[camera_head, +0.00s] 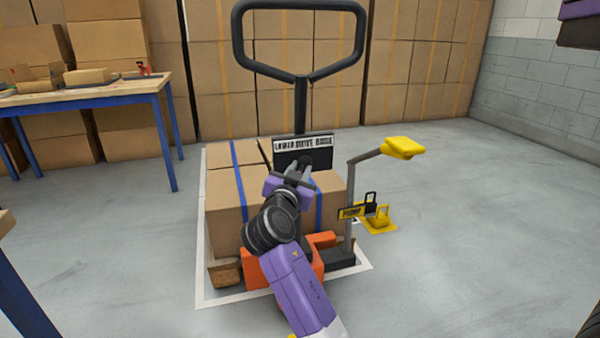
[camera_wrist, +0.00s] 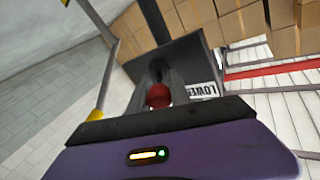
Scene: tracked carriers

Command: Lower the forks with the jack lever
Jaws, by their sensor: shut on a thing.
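The pallet jack has a black loop handle (camera_head: 350,55) standing upright and an orange body (camera_head: 318,262) low behind my arm. A dark plate with a white label (camera_head: 303,143) reading LOWER DRIVE RAISE sits on the handle's post. My gripper (camera_head: 302,163) is in front of this plate. In the wrist view my gripper (camera_wrist: 158,82) is shut on the red knob (camera_wrist: 159,96) of the jack lever, with a finger on each side. Part of the label (camera_wrist: 203,90) shows beside it. The lever's shaft is hidden, so its exact setting cannot be told. The forks are hidden under the load.
Strapped cardboard boxes (camera_head: 225,195) sit on a pallet inside a white floor outline. A grey post with a yellow pad (camera_head: 403,147) stands right of the jack, near a yellow floor piece (camera_head: 380,222). A blue-legged table (camera_head: 163,140) is at left. Floor at right is clear.

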